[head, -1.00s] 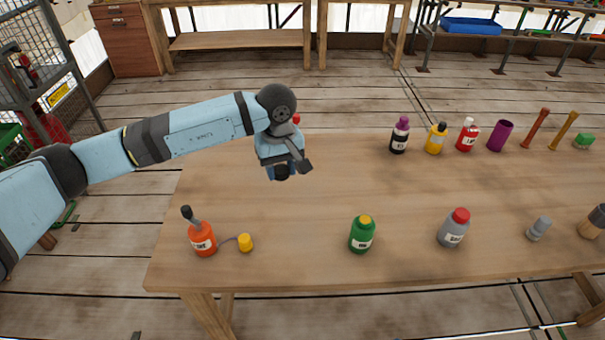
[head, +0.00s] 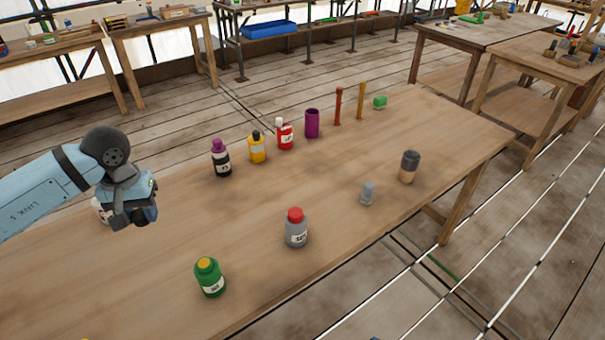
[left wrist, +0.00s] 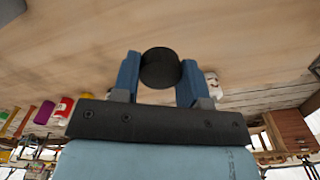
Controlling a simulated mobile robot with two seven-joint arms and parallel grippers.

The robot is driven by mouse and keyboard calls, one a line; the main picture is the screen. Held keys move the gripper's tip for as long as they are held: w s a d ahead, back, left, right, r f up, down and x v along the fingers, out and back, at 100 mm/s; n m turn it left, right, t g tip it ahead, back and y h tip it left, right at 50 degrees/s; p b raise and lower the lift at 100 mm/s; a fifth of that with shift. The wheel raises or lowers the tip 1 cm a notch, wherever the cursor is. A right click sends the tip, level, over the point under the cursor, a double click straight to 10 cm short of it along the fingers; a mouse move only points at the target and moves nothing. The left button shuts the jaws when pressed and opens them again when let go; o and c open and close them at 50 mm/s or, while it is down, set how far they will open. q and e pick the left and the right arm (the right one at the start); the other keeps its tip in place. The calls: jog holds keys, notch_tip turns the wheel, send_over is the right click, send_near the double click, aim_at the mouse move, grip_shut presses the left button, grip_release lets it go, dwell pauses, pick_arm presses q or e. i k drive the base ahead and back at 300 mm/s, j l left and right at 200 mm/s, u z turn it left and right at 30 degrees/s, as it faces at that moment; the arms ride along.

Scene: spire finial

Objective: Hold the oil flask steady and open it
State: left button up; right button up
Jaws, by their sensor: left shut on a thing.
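My left gripper (head: 140,214) is above the table at the left of the head view. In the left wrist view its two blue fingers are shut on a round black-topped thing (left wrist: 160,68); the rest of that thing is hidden. I cannot tell which bottle is the oil flask, as the labels are too small to read. A green bottle with a yellow cap (head: 210,279) and a grey bottle with a red cap (head: 296,230) stand upright near the table's front edge. My right gripper is not in view.
A white bottle (head: 100,210) is partly hidden behind my left gripper. Purple-capped (head: 222,160), yellow (head: 257,149) and red (head: 285,136) bottles, a purple cup (head: 312,123) and two sticks stand along the back. A small grey piece (head: 367,193) and a dark-topped jar (head: 409,167) stand right. The table's middle is clear.

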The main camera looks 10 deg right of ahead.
aim_at(208, 274)
jog(key=i+l+z, duration=0.8)
